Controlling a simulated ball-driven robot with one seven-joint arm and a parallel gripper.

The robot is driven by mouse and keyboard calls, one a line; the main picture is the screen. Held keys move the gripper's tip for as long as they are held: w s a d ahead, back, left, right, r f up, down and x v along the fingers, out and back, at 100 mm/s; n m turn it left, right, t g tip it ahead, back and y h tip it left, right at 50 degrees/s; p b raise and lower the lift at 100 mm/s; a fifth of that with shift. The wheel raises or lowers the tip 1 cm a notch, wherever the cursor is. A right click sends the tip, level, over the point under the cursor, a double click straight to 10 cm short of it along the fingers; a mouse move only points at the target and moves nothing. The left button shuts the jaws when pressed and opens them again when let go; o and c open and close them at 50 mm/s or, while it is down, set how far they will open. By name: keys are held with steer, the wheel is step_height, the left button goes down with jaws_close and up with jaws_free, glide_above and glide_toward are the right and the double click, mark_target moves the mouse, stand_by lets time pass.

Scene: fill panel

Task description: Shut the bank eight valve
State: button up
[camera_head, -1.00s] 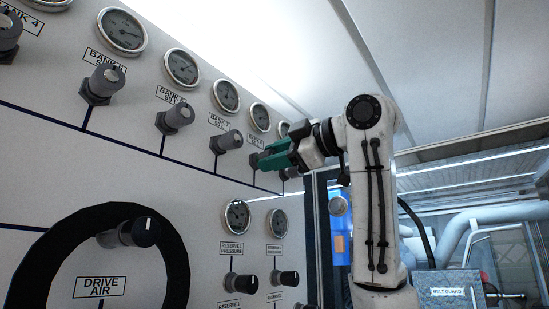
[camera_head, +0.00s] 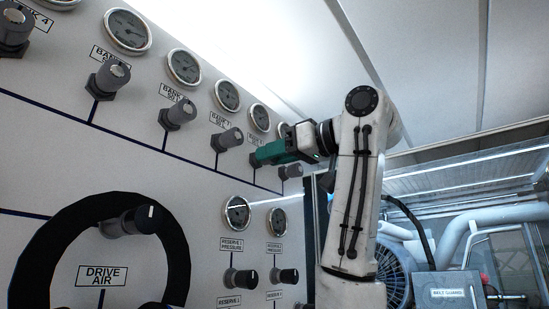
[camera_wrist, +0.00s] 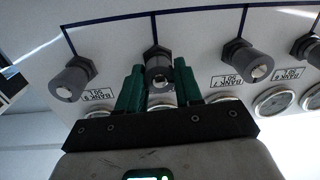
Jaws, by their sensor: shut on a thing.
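The bank eight valve is a grey knob with a pale metal end, on a dark hex base on the white panel. In the wrist view this knob (camera_wrist: 159,72) sits between the green fingers of my gripper (camera_wrist: 158,88), which are shut on its sides. In the head view my gripper (camera_head: 262,155) reaches in from the right onto the knob, past the bank 7 valve (camera_head: 228,139). Its fingers hide most of the knob there. The knob's own label is mostly covered in the wrist view, and how far it is turned cannot be told.
Neighbouring knobs stand close on both sides: the bank 7 valve (camera_wrist: 245,62) and an end knob (camera_wrist: 73,78). Round gauges (camera_head: 227,96) line the panel above. Reserve knobs (camera_head: 241,280) and the large black drive air ring (camera_head: 178,250) sit lower.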

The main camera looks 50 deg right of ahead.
steer(key=shift+f+m+t+h+b, duration=0.15)
steer(key=shift+m+b, duration=0.35)
steer(key=shift+m, duration=3.55)
steer(key=shift+f+m+t+h+b, duration=0.15)
steer(key=shift+m+b, duration=0.3)
steer(key=shift+m, duration=3.6)
steer(key=shift+r, duration=0.1)
steer(key=o, duration=1)
steer(key=shift+r, duration=0.1)
steer(key=shift+o, duration=0.2)
